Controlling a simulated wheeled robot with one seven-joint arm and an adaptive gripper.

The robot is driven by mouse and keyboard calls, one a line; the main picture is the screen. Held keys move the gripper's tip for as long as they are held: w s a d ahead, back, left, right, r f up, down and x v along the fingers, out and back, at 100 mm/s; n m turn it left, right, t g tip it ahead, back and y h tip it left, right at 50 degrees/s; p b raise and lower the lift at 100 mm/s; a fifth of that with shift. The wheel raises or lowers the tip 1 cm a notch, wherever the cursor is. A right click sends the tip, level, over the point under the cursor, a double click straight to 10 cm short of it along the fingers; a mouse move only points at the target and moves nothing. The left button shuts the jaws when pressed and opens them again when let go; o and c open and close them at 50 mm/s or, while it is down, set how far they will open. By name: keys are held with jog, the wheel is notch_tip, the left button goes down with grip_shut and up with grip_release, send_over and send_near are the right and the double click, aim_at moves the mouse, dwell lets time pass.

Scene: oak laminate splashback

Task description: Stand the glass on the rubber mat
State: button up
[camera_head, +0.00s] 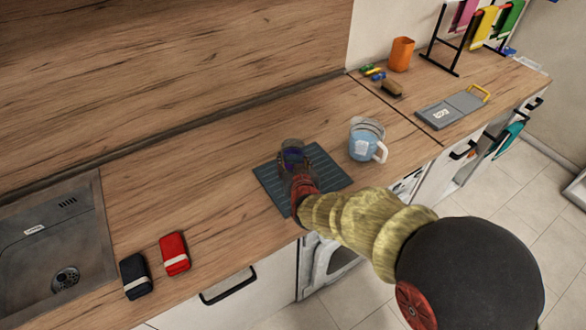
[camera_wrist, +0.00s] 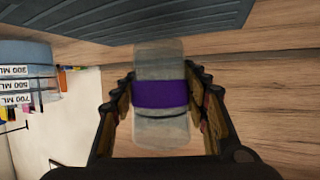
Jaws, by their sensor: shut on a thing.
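The glass (camera_wrist: 160,122) is clear with a purple band around it. In the wrist view it stands between the two fingers of my gripper (camera_wrist: 163,108), which is shut on its sides. In the head view the glass (camera_head: 292,156) shows small and dark over the rubber mat, with my gripper (camera_head: 299,178) around it. The rubber mat (camera_head: 328,171) is dark, ribbed and flat on the worktop. It also shows along the top of the wrist view (camera_wrist: 120,22). I cannot tell whether the glass touches the mat; my gripper and arm hide part of both.
A blue measuring jug (camera_head: 364,142) stands right of the mat; it also shows in the wrist view (camera_wrist: 25,75). Red (camera_head: 174,253) and black (camera_head: 135,276) packs lie near the sink (camera_head: 85,210). An orange cup (camera_head: 401,54) stands farther back. Worktop left of the mat is clear.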

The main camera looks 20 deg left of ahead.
jog(key=shift+f+b, duration=0.45)
jog(key=shift+f, duration=1)
jog(key=shift+f, duration=0.2)
jog(key=o, duration=1.3)
jog(key=shift+r, duration=0.15)
jog(key=shift+s+r, duration=0.15)
jog(key=shift+r, duration=0.05)
jog(key=p+v, duration=0.3)
jog(key=v, duration=0.8)
jog(key=shift+s+d+r, duration=0.15)
jog(key=shift+s+d, duration=0.1)
jog(key=shift+s, duration=0.05)
